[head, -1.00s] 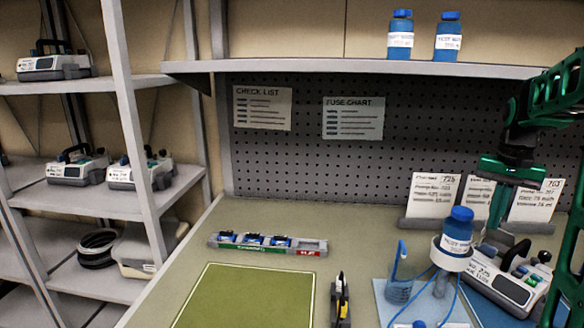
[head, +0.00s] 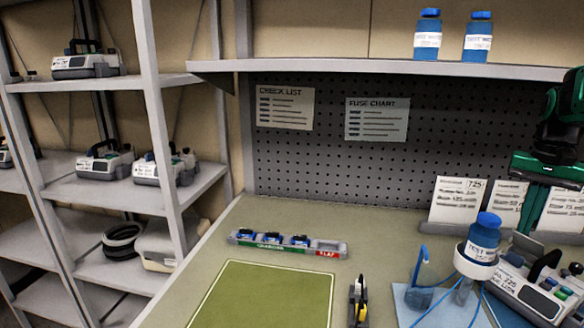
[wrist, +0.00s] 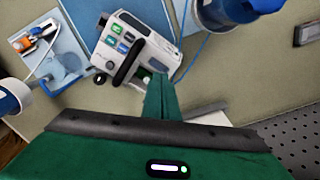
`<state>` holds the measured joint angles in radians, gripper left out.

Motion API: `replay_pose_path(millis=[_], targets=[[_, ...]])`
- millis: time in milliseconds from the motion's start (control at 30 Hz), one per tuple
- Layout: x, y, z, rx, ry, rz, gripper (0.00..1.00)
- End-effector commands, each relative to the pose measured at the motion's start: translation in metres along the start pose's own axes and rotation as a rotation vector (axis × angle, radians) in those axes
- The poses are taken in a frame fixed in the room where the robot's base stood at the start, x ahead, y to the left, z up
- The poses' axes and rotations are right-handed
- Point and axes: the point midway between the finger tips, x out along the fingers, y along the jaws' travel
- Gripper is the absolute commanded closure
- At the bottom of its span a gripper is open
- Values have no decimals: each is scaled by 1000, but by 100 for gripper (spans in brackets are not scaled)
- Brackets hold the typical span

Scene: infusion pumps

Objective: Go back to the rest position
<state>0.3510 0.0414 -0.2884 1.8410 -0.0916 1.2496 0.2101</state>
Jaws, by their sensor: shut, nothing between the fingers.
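My gripper (head: 547,168) is at the right side of the head view, in front of the pegboard and above the bench. Its green fingers (wrist: 160,100) show in the wrist view closed together, with nothing between them. An infusion pump (head: 535,290) sits on the bench below it, and the pump also shows in the wrist view (wrist: 137,48). A blue-capped test bottle (head: 483,238) stands in a ring holder left of the pump. My gripper is apart from both.
A grey strip with blue parts (head: 288,244) and a green mat (head: 265,295) lie on the bench. Shelving with pumps (head: 88,66) stands at left. Two bottles (head: 428,35) stand on the upper shelf. Cards (head: 458,200) stand at the back right. The bench's back middle is clear.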

Motion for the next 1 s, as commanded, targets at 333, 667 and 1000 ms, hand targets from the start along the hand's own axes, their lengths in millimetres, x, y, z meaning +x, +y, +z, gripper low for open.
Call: replay_pose_path(millis=[333, 667, 1000], targets=[[34, 9, 124, -84, -8, -22, 100], [86, 35, 230, -176, -9, -8, 100], [107, 46, 262, -207, -9, 5, 65]])
